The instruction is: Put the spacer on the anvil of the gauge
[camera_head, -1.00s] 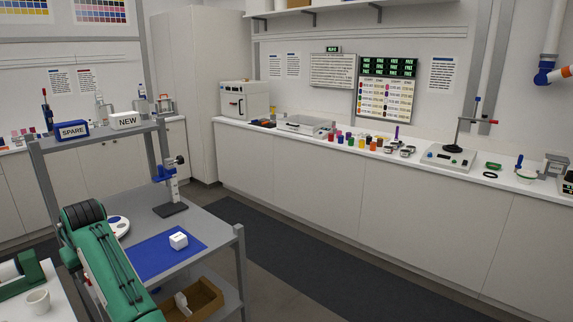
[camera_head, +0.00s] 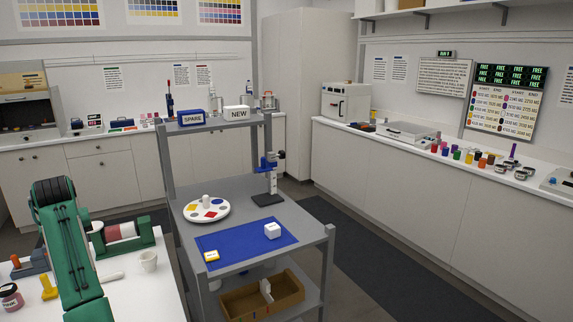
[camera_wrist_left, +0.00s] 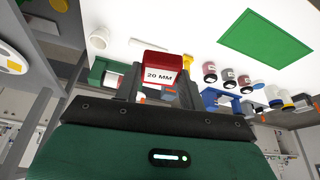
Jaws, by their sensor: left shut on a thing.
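In the left wrist view my left gripper (camera_wrist_left: 158,84) is shut on a red block with a white "20 MM" label, the spacer (camera_wrist_left: 160,58). The spacer sits between the two dark fingers. In the head view my green left arm is at the left, but its fingers and the spacer cannot be made out. The gauge (camera_head: 270,176), a blue and grey upright on a dark base, stands at the back of the grey cart, apart from my arm. Its anvil is too small to tell clearly. My right gripper is not in view.
The cart (camera_head: 230,185) carries a round palette (camera_head: 190,214) and a blue mat (camera_head: 243,243) with a white block (camera_head: 272,230) and a yellow-edged block (camera_head: 211,256). SPARE and NEW boxes stand on its upper shelf. A white table (camera_head: 130,290) with a mug (camera_head: 148,261) is beside my arm.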

